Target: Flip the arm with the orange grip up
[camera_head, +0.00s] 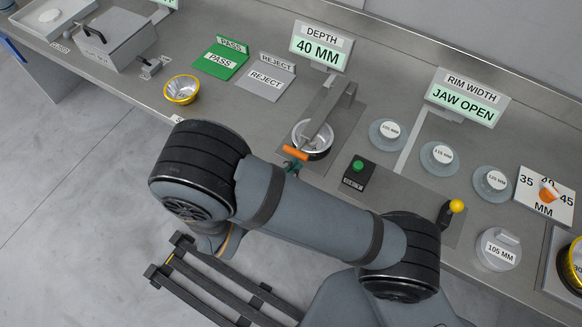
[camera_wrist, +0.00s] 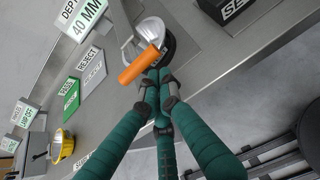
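The arm with the orange grip (camera_head: 295,152) lies low across a round metal cup seat (camera_head: 313,138) at the counter's front. Its grey bar (camera_head: 322,112) runs back to a hinge near the depth sign. The orange grip also shows in the wrist view (camera_wrist: 139,65). My gripper (camera_wrist: 158,84) has green fingers whose tips are drawn together right beside the grip's near side. The tips look shut, with nothing seen between them. I cannot tell whether they touch the grip. In the head view the green tips show just below the grip.
A black box with a green button (camera_head: 358,166) stands right of the press. A yellow-ringed metal cup (camera_head: 181,90), a green PASS pad (camera_head: 219,60) and a grey REJECT pad (camera_head: 266,79) are to the left. Several clear discs (camera_head: 440,157) lie right. A yellow-knobbed lever (camera_head: 456,206) stands near the front edge.

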